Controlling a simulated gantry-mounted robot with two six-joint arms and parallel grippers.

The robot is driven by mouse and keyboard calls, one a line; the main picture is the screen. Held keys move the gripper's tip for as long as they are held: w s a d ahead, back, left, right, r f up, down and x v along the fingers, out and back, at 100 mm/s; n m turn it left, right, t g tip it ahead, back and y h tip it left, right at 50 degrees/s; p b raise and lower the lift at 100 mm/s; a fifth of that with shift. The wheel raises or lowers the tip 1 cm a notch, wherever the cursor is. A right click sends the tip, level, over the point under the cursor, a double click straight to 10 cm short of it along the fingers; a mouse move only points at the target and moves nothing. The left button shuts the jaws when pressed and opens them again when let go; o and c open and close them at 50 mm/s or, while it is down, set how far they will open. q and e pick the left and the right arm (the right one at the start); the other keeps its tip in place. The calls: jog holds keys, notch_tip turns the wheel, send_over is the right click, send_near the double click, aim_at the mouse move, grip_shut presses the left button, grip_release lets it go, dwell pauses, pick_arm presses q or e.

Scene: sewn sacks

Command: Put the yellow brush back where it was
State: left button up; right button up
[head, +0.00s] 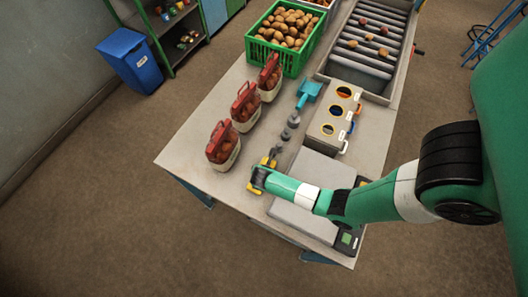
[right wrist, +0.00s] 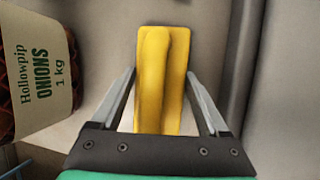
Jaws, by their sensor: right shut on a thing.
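The yellow brush (right wrist: 160,70) fills the space between the two fingers of my right gripper (right wrist: 161,88) in the right wrist view, its long side pointing away from the palm. My right gripper is shut on it. In the head view yellow ends of the brush (head: 254,188) show on either side of my right gripper (head: 259,176), over the table's left part, near the scale. I cannot tell whether the brush touches the table. My left gripper is not in view.
Red-topped onion sacks (head: 223,148) stand along the table's left edge, one close to my right gripper. Small grey pieces (head: 286,134) and a blue scoop (head: 308,91) lie behind. A box with round holes (head: 332,125), flat scale (head: 303,218) and green potato crate (head: 263,54) are nearby.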

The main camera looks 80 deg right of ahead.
jog(key=shift+f, duration=0.2)
jog(key=o, duration=1.1)
jog(key=shift+r, duration=0.1)
jog(key=shift+c, duration=0.2)
jog(key=shift+r, duration=0.2)
jog(key=p+v, duration=0.3)
jog(key=v, duration=0.9)
